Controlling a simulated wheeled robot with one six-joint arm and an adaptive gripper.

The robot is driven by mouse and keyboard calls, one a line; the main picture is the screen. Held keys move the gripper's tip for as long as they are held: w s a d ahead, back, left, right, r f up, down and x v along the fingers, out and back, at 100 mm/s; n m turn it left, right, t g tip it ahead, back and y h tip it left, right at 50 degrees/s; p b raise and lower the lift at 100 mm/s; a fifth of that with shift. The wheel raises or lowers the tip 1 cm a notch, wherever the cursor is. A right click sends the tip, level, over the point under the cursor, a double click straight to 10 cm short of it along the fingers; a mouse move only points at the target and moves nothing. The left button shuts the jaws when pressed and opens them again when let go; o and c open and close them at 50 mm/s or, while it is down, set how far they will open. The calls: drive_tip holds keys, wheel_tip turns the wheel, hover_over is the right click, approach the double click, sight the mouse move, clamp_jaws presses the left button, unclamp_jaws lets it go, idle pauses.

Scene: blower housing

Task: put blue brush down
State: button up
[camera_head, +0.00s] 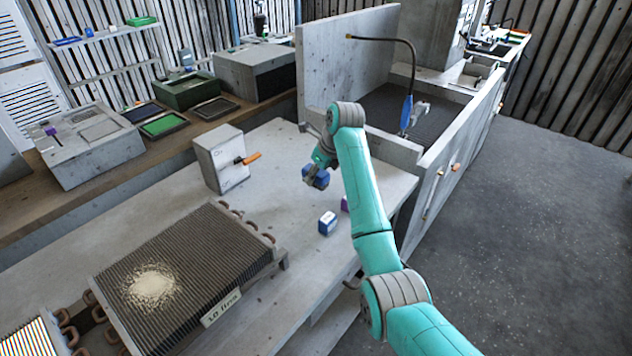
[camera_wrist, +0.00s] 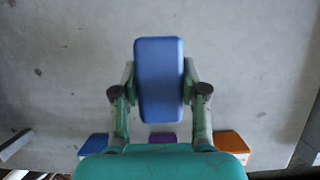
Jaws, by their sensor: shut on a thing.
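The blue brush (camera_wrist: 160,80) shows in the wrist view as a blue rounded block between the two fingers of my gripper (camera_wrist: 159,92). My gripper is shut on it from both sides. In the head view my gripper (camera_head: 317,170) holds the blue brush (camera_head: 318,180) over the grey bench top (camera_head: 283,205), apparently above its surface. The brush's underside and any bristles are hidden.
On the bench stand a blue-and-white block (camera_head: 327,222) and a purple block (camera_head: 345,203); an orange block (camera_wrist: 232,142) shows in the wrist view. A grey box (camera_head: 218,160) and a finned coil (camera_head: 185,275) stand left. A walled sink (camera_head: 385,110) lies behind.

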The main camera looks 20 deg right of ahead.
drive_tip(key=shift+f, duration=1.35)
drive_tip(key=o, duration=1.1)
drive_tip(key=shift+f, duration=0.15)
drive_tip(key=v, duration=1.2)
drive_tip(key=shift+r, duration=0.2)
drive_tip(key=shift+w, duration=0.1)
